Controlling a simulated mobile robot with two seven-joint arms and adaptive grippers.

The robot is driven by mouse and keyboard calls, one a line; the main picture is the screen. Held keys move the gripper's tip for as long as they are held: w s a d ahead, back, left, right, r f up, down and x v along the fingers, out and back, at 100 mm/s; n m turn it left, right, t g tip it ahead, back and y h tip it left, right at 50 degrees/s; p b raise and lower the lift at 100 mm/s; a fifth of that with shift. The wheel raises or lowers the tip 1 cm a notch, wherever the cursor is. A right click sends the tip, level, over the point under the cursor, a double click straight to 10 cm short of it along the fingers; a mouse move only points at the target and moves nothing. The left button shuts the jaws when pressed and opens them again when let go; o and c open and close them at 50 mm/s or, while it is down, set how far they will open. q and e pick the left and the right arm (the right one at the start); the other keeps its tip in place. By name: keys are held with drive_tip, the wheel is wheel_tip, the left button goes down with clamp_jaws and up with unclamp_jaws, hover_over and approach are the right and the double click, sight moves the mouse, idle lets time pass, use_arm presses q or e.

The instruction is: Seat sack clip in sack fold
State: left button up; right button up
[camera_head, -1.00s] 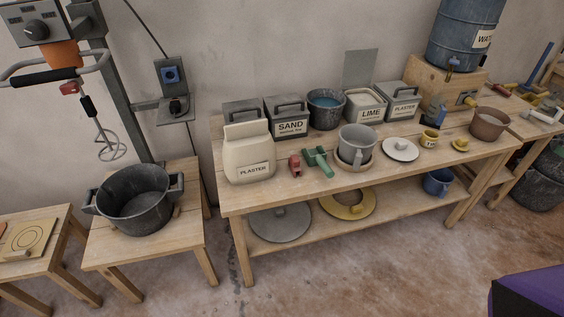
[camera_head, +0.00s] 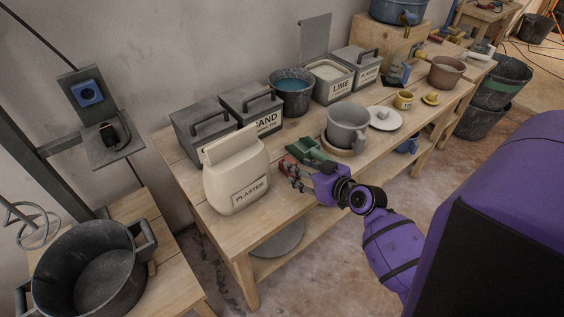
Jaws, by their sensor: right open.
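The cream plaster sack (camera_head: 236,182), with a folded top, stands upright at the near left of the workbench. A small red piece (camera_head: 287,161), which looks like the sack clip, lies on the bench just right of the sack. My right gripper (camera_head: 291,174) is open, its dark fingers at the red piece and partly covering it. I cannot tell whether they touch it. My left gripper is not in view.
A green tool (camera_head: 312,151) lies close beside my right gripper. A grey mug (camera_head: 346,126) stands further right. Grey lidded boxes, one a sand box (camera_head: 252,108), line the back. A black bucket (camera_head: 83,277) stands at lower left.

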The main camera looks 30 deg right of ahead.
drive_tip(key=shift+w, duration=0.3)
drive_tip(key=shift+p+x, duration=0.3)
drive_tip(key=shift+x, duration=0.45)
drive_tip(key=x, duration=0.3)
drive_tip(key=shift+w+a+f, duration=0.1)
drive_tip(key=shift+w+a, duration=0.05)
drive_tip(key=shift+w, duration=0.2)
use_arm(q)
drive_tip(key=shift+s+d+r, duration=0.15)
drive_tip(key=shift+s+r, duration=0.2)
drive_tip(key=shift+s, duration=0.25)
use_arm(e)
clamp_jaws()
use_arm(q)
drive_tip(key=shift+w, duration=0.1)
